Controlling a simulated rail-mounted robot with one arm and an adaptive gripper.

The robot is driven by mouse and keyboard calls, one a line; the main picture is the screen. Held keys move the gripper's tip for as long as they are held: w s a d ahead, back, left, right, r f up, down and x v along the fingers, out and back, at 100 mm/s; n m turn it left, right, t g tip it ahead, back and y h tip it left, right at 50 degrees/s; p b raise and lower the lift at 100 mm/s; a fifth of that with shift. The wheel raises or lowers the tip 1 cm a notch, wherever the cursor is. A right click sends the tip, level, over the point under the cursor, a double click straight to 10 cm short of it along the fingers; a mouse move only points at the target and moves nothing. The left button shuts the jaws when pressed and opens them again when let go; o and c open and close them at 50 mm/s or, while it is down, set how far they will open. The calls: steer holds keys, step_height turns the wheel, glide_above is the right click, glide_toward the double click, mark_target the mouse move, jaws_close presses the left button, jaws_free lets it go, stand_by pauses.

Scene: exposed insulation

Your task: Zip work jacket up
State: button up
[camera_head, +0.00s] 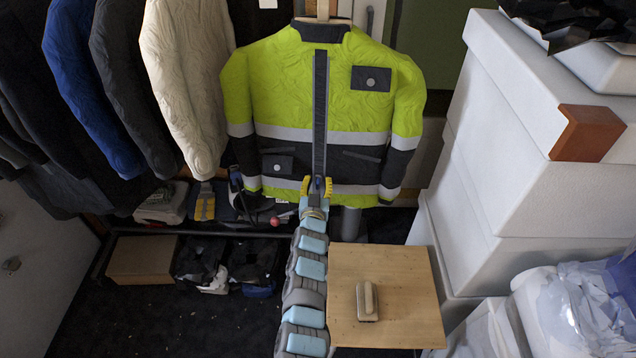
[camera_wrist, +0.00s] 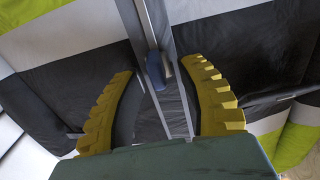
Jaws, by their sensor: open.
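The work jacket (camera_head: 270,85) hangs upright, yellow-green with dark panels and pale grey bands. A dark vertical front strip (camera_head: 320,100) runs from collar to hem. In the wrist view the jacket front (camera_wrist: 80,60) fills the picture, and a small blue-grey zip pull (camera_wrist: 156,70) sits on the centre line. My gripper (camera_head: 316,184) is at the lower front of the jacket, its yellow fingers apart. In the wrist view my gripper (camera_wrist: 158,72) has one finger on each side of the pull, with gaps visible. Whether a finger touches the cloth cannot be told.
Other jackets, including a cream one (camera_head: 185,80) and a blue one (camera_head: 85,90), hang at left. A low shelf (camera_head: 190,232) holds folded things below them. A wooden-topped stool or box (camera_head: 400,290) stands right of my arm. Large white boxes (camera_head: 510,180) fill the right side.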

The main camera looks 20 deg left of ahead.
steer(key=shift+w, duration=0.1)
stand_by(0.3)
jaws_close()
steer(key=shift+r, duration=0.1)
